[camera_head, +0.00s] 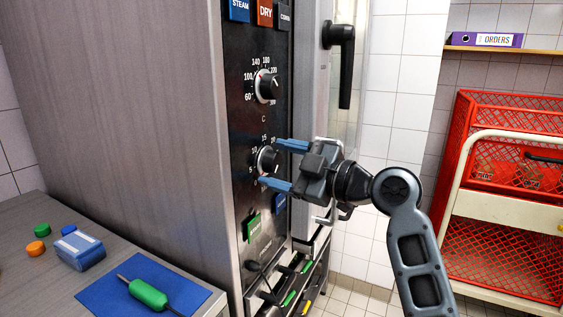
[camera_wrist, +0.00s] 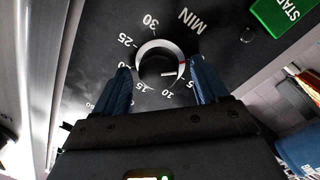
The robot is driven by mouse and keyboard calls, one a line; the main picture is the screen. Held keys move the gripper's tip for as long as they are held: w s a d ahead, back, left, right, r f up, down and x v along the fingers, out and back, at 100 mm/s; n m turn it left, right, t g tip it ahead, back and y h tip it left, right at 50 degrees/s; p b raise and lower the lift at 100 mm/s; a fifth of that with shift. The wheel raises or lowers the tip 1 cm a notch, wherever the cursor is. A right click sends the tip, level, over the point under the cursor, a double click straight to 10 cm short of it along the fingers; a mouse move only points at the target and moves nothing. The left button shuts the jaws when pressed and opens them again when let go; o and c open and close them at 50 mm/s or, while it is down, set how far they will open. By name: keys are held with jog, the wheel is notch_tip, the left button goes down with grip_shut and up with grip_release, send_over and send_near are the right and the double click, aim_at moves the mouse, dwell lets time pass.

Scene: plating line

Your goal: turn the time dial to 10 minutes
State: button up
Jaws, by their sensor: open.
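The time dial (camera_head: 267,160) is a round black knob with a pale rim on the oven's black panel, below the temperature dial (camera_head: 268,86). In the wrist view the time dial (camera_wrist: 158,64) has numbers around it and "MIN" beside it. A red mark shows at the rim's right side, near the 5; the exact setting is unclear. My gripper (camera_head: 272,163) is open, its blue fingers above and below the dial. In the wrist view my gripper (camera_wrist: 162,84) has a finger on each side of the dial's near edge, with nothing held. Contact cannot be told.
The oven door handle (camera_head: 341,60) is at the upper right. A side table with a blue mat (camera_head: 105,295) is at left; red crates (camera_head: 500,262) stand at right.

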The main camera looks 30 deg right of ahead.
jog(key=shift+c, duration=0.3)
jog(key=c, duration=1)
jog(key=shift+m, duration=0.3)
jog(key=m, duration=0.1)
jog(key=m+p, duration=0.1)
jog(key=m, duration=0.1)
jog(key=shift+r+m+g, duration=0.2)
jog(key=shift+m+g, duration=0.1)
jog(key=shift+g, duration=0.1)
jog(key=m+p, duration=0.3)
jog(key=m, duration=0.1)
jog(key=shift+w+d+r, duration=0.1)
jog(key=m+g+p, duration=0.1)
jog(key=m+p, duration=0.1)
jog(key=m, duration=0.2)
jog(key=shift+d+p, duration=0.1)
jog(key=shift+p, duration=0.25)
jog(key=m+y+p, duration=0.1)
jog(key=m+p, duration=0.1)
jog(key=m, duration=0.2)
jog(key=shift+w+g, duration=0.1)
jog(key=shift+g, duration=0.2)
jog(key=shift+d+p, duration=0.1)
jog(key=shift+p, duration=0.25)
